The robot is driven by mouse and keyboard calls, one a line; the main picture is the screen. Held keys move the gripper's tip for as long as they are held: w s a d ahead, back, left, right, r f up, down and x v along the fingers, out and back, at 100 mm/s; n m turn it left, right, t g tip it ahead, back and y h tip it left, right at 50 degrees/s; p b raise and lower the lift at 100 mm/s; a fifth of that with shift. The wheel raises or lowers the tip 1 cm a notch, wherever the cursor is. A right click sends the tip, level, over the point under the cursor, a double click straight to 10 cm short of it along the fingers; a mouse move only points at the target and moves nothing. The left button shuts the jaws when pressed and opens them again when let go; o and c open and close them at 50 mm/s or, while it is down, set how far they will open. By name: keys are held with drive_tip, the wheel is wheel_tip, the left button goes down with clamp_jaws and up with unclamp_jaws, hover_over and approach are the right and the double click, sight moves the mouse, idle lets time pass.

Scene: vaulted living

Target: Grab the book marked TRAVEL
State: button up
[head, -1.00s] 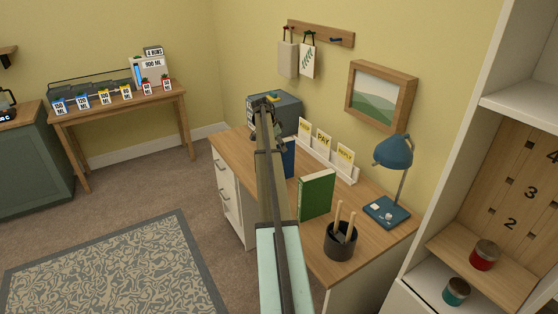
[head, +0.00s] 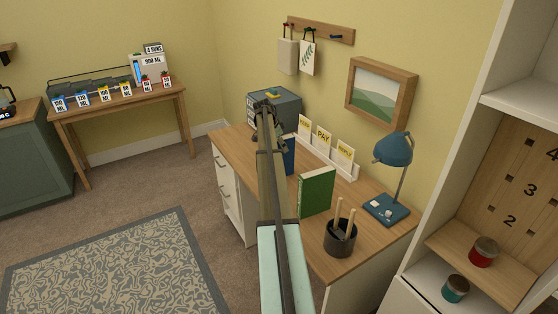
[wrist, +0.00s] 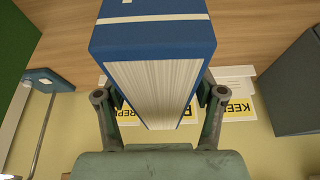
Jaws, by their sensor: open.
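A thick blue book (wrist: 150,40) stands upright on the wooden desk. In the wrist view its white page edges face the camera, between the two fingers of my gripper (wrist: 160,98). The fingers are apart, one on each side of the book; I cannot tell whether either touches it. In the head view the blue book (head: 289,155) is partly hidden behind my arm. A green book (head: 317,192) stands nearer on the same desk. The word TRAVEL is not readable on either book.
On the desk (head: 238,150) are a grey box (head: 285,107), a card rack (head: 345,170), a blue lamp (head: 392,152) and a dark pen cup (head: 340,240). The rack's cards stand behind the blue book. A white shelf unit (head: 520,70) is at right.

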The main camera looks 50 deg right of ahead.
drive_tip(key=shift+c, duration=0.4)
clamp_jaws()
drive_tip(key=shift+r, duration=0.15)
